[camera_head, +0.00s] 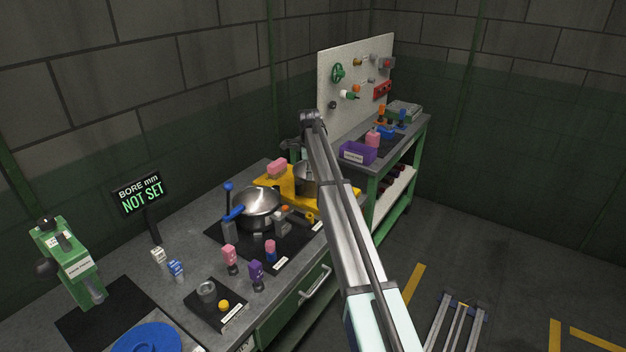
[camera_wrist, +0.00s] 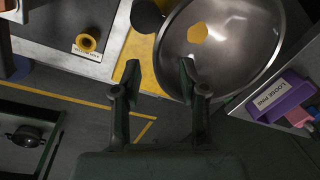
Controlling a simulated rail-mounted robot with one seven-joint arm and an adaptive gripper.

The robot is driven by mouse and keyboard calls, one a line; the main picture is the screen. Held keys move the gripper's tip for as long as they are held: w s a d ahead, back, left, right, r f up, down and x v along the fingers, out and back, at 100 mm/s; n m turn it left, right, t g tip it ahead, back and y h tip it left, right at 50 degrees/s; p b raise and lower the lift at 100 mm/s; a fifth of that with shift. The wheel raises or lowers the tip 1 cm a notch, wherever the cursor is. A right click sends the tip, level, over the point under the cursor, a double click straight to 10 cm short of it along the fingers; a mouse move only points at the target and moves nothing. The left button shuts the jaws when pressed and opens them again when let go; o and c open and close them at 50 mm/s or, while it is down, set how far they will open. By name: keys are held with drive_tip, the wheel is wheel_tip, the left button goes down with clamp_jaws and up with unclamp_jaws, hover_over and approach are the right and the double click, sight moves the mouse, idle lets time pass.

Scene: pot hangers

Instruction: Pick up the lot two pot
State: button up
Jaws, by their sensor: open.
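A steel pot (camera_head: 305,184) stands on a yellow stand (camera_head: 343,197) beside my arm, which partly hides it. In the wrist view a large round steel pot (camera_wrist: 225,75) with a yellow patch on it fills the upper right. My gripper (camera_wrist: 160,72) is open and empty, its right fingertip close to the near rim of this pot; I cannot tell whether they touch. In the head view my gripper (camera_head: 292,147) is small and partly hidden behind my wrist. A second steel pot (camera_head: 257,205) with a blue handle stands on the dark mat. No lot label is readable on either pot.
A purple "loose pins" bin (camera_head: 357,152) sits to the right, also in the wrist view (camera_wrist: 283,98). A pink block (camera_head: 277,166) lies on the yellow stand. Several small coloured pieces stand on the front bench (camera_head: 205,265). A pegboard (camera_head: 348,75) rises behind.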

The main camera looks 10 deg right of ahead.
sight(312, 194)
drive_tip(key=shift+w+f, duration=0.15)
drive_tip(key=shift+f, duration=0.75)
drive_tip(key=shift+w+d+f+p, duration=0.1)
drive_tip(key=shift+d+f+p, duration=0.15)
drive_tip(key=shift+f+p, duration=0.8)
drive_tip(key=shift+w+d+f+p, duration=0.15)
drive_tip(key=shift+f+p, duration=0.25)
drive_tip(key=shift+f, duration=1.15)
drive_tip(key=shift+r, duration=0.1)
clamp_jaws()
